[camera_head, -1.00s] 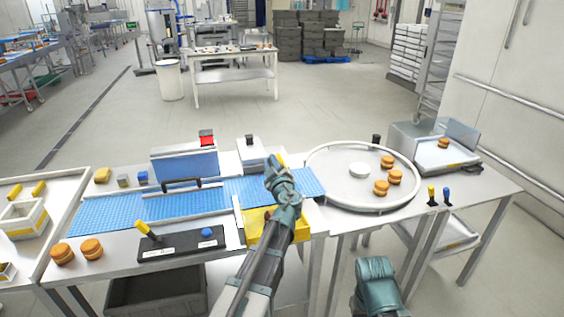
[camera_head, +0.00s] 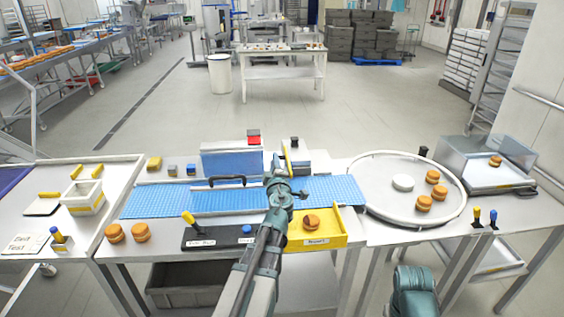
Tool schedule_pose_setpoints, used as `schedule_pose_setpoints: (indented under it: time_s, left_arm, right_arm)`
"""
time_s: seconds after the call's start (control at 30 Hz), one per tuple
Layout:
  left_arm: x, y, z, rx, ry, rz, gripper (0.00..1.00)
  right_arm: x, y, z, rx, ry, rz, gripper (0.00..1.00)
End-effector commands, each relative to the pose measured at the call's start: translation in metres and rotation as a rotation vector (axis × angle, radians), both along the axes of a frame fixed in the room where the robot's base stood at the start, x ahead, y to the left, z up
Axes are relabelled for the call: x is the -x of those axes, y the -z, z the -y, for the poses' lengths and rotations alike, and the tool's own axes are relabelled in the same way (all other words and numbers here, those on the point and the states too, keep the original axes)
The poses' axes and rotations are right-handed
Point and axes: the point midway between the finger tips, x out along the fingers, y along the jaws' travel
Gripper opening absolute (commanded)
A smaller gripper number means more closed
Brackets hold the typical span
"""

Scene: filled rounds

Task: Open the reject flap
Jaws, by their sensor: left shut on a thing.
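The reject flap shows as a yellow bar (camera_head: 287,157) at the back edge of the blue belt (camera_head: 335,189); the rest of it is hidden behind my gripper. My left gripper (camera_head: 280,181) is over the belt, right of its middle, shut on the flap. The jaws' contact is too small to see clearly. A yellow tray (camera_head: 338,240) with a reject label stands in front of the belt, with one filled round (camera_head: 311,222) in it. Of my right arm only a teal part shows at the bottom; its gripper is not visible.
A black-handled guard (camera_head: 228,181) spans the belt on the left. A dark control box (camera_head: 208,241) with a yellow lever stands in front. A round turntable (camera_head: 375,208) with several rounds is on the right. Two rounds (camera_head: 115,233) sit at the front left.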

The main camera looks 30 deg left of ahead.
Motion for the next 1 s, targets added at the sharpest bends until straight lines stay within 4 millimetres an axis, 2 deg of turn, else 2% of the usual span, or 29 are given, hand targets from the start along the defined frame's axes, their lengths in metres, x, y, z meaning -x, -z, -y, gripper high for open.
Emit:
schedule_pose_setpoints:
  time_s: [0.53,0.57,0.7,1.0]
  left_arm:
    - [0.0043,0.0032,-0.0005,0.026,0.006,0.014,0.0]
    - [0.0043,0.0031,-0.0004,0.026,0.006,0.014,0.23]
    - [0.0037,0.0026,-0.001,0.025,0.006,0.013,0.48]
    - [0.003,0.0012,-0.002,0.022,0.005,0.013,0.5]
  right_arm:
    - [-0.0001,0.0024,0.0,0.0,0.0,0.0,0.5]
    - [-0.0001,0.0024,0.0,0.0,0.0,0.0,0.5]
    - [0.0,0.002,0.0,0.0,0.0,0.0,0.5]
    - [0.0,0.0009,0.0,0.0,0.0,0.0,0.5]
